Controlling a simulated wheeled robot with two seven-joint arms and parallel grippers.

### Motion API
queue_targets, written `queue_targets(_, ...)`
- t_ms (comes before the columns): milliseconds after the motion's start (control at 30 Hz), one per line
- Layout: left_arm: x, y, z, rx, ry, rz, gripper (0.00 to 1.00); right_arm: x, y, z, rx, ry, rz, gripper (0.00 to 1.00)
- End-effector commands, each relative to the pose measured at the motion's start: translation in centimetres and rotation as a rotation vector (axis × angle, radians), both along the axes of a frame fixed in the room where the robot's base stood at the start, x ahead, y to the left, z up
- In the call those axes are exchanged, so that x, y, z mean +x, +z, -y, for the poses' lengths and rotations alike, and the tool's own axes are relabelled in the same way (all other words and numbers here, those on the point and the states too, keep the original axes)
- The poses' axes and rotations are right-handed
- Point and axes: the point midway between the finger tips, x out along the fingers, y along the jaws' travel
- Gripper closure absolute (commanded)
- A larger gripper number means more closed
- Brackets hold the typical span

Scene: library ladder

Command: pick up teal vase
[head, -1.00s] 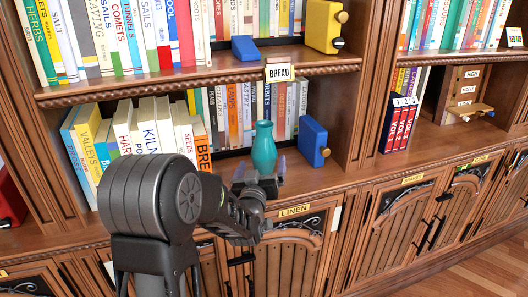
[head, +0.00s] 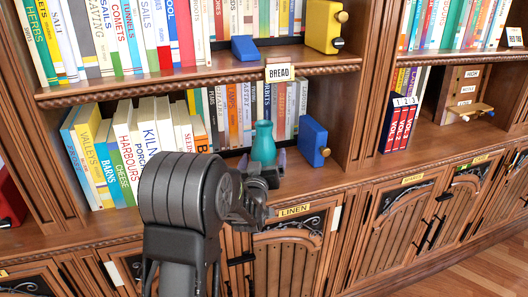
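The teal vase (head: 263,143) stands upright on the lower shelf, in front of a row of books and left of a blue block. My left gripper (head: 263,163) is at the vase's lower part. Its fingers show on the left and right of the vase, spread, with a narrow gap visible at the right finger. The vase's base is hidden behind the gripper and wrist. My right gripper is not in view.
The blue block (head: 313,141) stands close to the right of the vase. Leaning books (head: 150,128) fill the shelf to the left. The shelf right of the blue block is clear.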

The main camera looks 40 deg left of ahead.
Motion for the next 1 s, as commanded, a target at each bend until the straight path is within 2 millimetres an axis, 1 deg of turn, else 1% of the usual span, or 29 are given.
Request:
queue_targets(33, 0.00, 0.00, 0.00, 0.000, 0.000, 0.000, 0.11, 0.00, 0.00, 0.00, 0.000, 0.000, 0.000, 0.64)
queue_targets(67, 0.00, 0.01, 0.00, 0.000, 0.000, 0.000, 0.13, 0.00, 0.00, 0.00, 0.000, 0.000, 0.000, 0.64)
queue_targets(900, 0.00, 0.01, 0.00, 0.000, 0.000, 0.000, 0.82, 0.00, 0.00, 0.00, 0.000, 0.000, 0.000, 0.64)
queue_targets(933, 0.00, 0.01, 0.00, 0.000, 0.000, 0.000, 0.84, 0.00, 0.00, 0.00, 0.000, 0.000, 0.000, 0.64)
queue_targets(1000, 0.02, 0.12, -0.01, 0.001, 0.000, 0.003, 0.84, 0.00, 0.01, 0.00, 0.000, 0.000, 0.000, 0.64)
